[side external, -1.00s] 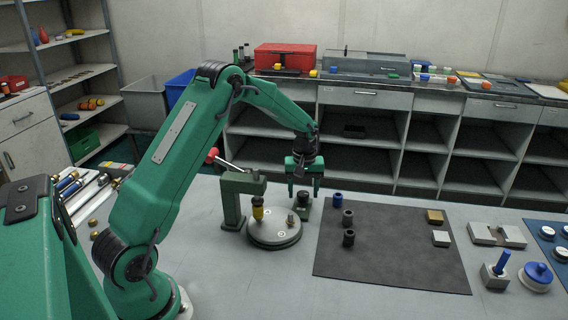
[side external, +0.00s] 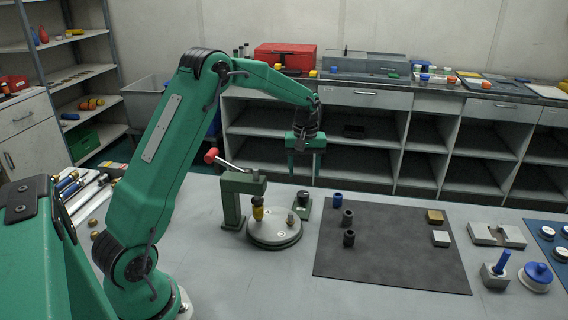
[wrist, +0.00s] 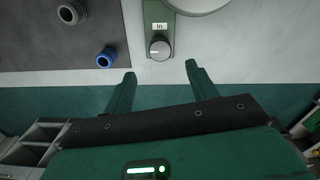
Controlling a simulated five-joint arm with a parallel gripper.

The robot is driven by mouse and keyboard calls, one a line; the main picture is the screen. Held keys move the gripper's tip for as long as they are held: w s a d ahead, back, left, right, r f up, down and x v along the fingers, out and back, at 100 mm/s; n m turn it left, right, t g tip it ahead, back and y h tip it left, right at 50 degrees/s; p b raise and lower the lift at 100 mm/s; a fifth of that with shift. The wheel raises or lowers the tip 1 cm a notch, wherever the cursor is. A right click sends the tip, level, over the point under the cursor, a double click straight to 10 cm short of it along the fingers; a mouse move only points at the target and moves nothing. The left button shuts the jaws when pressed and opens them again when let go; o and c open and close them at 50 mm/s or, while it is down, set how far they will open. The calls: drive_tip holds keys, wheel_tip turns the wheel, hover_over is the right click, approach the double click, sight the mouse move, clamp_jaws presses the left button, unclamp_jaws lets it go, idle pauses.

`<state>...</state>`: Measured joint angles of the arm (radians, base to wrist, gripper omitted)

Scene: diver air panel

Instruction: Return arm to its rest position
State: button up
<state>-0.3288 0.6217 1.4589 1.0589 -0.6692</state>
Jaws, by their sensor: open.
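My green arm reaches over the back of the bench in the side view. My gripper (side external: 302,172) hangs in the air with its fingers pointing down, open and empty. It is above and behind the small green block with a dark knob (side external: 303,200). In the wrist view my gripper (wrist: 160,85) shows two separated green fingers with nothing between them. The knob (wrist: 160,46), on a green base labelled "In", lies beyond the fingertips and apart from them.
A green press with a red-tipped lever (side external: 232,195) stands left of the round grey plate (side external: 274,230), which bears a yellow-and-dark piece (side external: 258,209). A dark mat (side external: 390,245) holds blue and dark rings and two small blocks. Shelving stands behind the bench.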

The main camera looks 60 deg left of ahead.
drive_tip(key=shift+r, duration=0.1)
drive_tip(key=s+d+r+m+t, duration=0.3)
drive_tip(key=s+d+r+m, duration=0.2)
drive_tip(key=s+d+r, duration=0.8)
drive_tip(key=s+d+m+t, duration=0.2)
drive_tip(key=s+d+m, duration=0.2)
drive_tip(key=s, duration=1.1)
drive_tip(key=shift+r+m+t, duration=0.3)
drive_tip(key=shift+r+m, duration=0.15)
drive_tip(key=shift+m, duration=0.75)
